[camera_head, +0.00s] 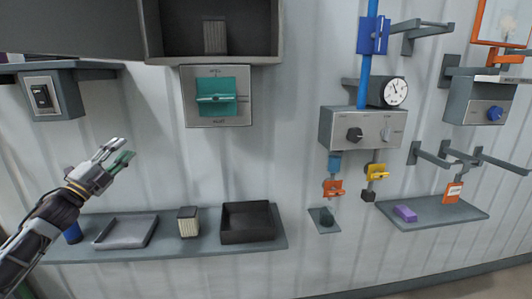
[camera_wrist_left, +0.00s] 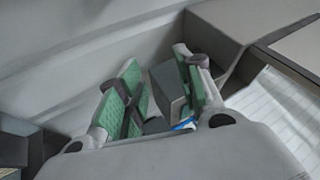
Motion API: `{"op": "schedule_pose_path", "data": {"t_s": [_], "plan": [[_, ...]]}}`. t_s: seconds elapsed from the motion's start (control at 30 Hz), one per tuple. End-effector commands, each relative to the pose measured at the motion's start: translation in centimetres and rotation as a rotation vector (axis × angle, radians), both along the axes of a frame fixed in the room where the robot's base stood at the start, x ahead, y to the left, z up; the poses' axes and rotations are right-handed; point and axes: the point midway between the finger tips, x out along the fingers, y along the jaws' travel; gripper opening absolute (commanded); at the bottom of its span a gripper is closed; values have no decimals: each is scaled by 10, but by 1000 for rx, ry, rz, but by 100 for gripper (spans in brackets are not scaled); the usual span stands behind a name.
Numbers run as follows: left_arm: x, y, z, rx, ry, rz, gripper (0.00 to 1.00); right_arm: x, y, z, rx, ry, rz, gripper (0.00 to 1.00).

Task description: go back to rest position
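My left gripper (camera_head: 118,152) is raised in front of the white wall at the left of the head view, above the left end of the grey shelf. Its fingers are apart and point up and to the right, with nothing seen held in the head view. In the left wrist view, the green finger pads of my left gripper (camera_wrist_left: 163,95) stand apart. A grey boxy shape shows in and behind the gap; it looks like background, not gripped. My right gripper is in neither view.
The grey shelf (camera_head: 185,249) holds a grey tray (camera_head: 126,231), a ribbed block (camera_head: 188,221) and a black tray (camera_head: 248,222). A switch box (camera_head: 51,94) and a teal-handled panel (camera_head: 216,96) are above. A control box (camera_head: 362,129) and hooks are right. The wall between is clear.

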Motion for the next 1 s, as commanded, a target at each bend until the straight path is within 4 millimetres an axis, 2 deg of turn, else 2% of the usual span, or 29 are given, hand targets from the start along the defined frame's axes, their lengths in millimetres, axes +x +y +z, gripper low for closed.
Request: {"op": "schedule_pose_path", "data": {"t_s": [0.03,0.23,0.47,0.77,1.0], "plan": [[2,-6,-19,-42,37,9,36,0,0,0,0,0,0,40],[3,-26,-89,-203,186,67,36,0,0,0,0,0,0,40],[-9,-49,-169,-379,369,142,36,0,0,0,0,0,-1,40],[-50,-82,-268,-595,624,259,36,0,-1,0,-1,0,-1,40],[-100,-111,-338,-755,837,363,36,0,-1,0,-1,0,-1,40]]}}
